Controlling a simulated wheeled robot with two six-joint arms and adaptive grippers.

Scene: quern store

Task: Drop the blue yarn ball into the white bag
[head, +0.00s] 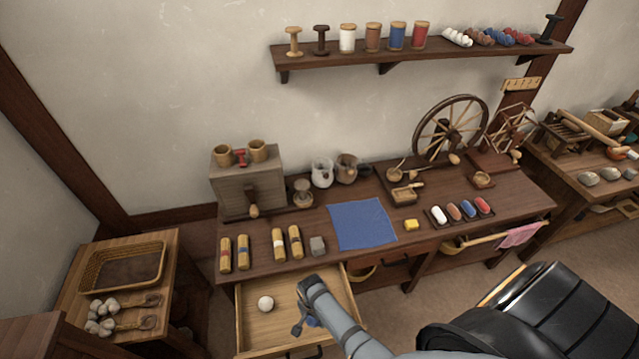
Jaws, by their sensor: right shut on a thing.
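My right gripper (304,326) reaches down into the open drawer (243,320) below the table. It is shut on a small blue thing (313,321), which looks like the blue yarn ball; the gripper and arm hide most of it. A small white container (322,172), which looks like the white bag, stands at the back of the table, right of the grey box. It is well apart from my right gripper. A brown one (346,168) stands to its right. My left gripper is not in view.
A white ball (265,303) lies in the drawer, left of my gripper. A blue cloth (362,223) lies flat on the table (330,262). A spinning wheel (451,130) stands at the back right, and a shelf (430,57) hangs above.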

